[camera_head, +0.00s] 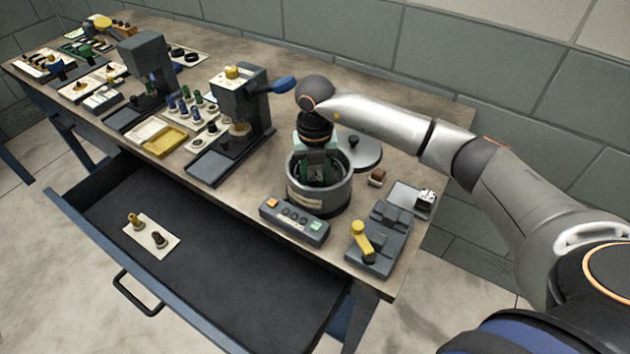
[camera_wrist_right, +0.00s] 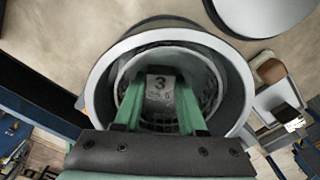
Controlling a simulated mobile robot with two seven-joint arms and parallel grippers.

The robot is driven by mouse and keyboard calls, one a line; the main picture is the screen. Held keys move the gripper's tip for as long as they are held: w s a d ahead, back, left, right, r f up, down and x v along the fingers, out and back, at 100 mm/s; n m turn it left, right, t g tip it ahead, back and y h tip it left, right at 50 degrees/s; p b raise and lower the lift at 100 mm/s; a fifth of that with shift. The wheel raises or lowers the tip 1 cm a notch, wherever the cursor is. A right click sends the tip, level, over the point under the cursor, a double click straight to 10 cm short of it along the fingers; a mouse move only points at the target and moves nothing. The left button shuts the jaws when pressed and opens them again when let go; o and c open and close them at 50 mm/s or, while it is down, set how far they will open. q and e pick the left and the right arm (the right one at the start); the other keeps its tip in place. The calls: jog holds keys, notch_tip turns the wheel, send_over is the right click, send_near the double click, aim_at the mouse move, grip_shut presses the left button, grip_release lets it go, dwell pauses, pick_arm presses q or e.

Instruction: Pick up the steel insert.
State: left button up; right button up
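The steel insert (camera_wrist_right: 160,88), a grey block marked "3" with smaller figures below, shows in the right wrist view inside the round steel pot (camera_wrist_right: 236,85). My right gripper (camera_wrist_right: 161,82) reaches down into the pot, its two green fingers on either side of the insert. Whether they press on it or leave a narrow gap is not clear. In the head view the right gripper (camera_head: 318,174) points down into the pot (camera_head: 318,197), and its fingertips and the insert are mostly hidden by the pot wall. My left gripper is not in view.
A round lid (camera_head: 362,158) lies behind the pot. A control box (camera_head: 294,222) and a grey fixture with a yellow handle (camera_head: 378,240) stand in front. Two presses (camera_head: 240,100) are to the left. An open drawer (camera_head: 215,275) sticks out below the bench.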

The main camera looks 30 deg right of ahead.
grip_shut()
jog(key=shift+r, duration=0.15)
